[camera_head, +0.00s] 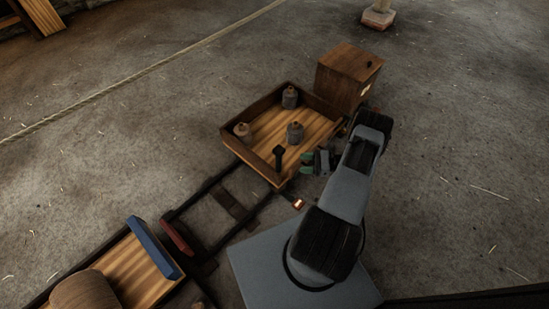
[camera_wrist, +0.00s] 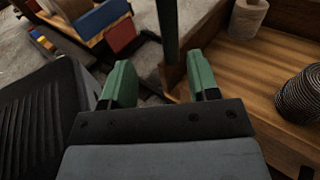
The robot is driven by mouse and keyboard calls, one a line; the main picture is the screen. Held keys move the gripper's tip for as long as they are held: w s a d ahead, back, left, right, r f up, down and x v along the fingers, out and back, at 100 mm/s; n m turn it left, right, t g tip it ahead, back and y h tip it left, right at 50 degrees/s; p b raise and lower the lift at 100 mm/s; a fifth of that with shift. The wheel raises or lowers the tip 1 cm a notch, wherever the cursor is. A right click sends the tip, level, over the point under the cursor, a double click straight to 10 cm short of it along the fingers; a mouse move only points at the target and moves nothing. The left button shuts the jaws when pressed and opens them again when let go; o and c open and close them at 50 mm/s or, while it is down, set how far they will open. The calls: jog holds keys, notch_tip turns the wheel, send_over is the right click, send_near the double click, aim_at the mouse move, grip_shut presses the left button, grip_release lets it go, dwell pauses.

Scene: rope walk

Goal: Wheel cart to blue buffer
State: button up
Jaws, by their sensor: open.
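The cart (camera_head: 262,165) is a shallow wooden tray on the track, with several spools inside. A dark upright handle (camera_head: 278,158) stands at its near corner. The blue buffer (camera_head: 153,248) lies at the lower left, along the end of a wooden platform; it also shows at the wrist view's top left (camera_wrist: 102,18). My gripper (camera_head: 314,162) is open, with green fingers, just right of the handle. In the wrist view, the handle (camera_wrist: 168,35) rises between the lines of my open fingers (camera_wrist: 161,82); I cannot tell whether it is between the tips or beyond them.
A red block (camera_head: 176,238) sits beside the blue buffer, at the track's end. A wooden box (camera_head: 345,75) stands against the cart's far right side. A coil (camera_head: 85,291) rests on the platform. A rope (camera_head: 135,86) crosses the floor.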

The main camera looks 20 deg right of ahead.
jog(key=f+m+t, duration=0.1)
send_over(274, 170)
jog(key=shift+d+f+t+b, duration=0.1)
jog(key=shift+t+b, duration=0.2)
jog(key=shift+b, duration=0.1)
jog(key=shift+c, duration=0.2)
grip_shut()
dwell(0.5)
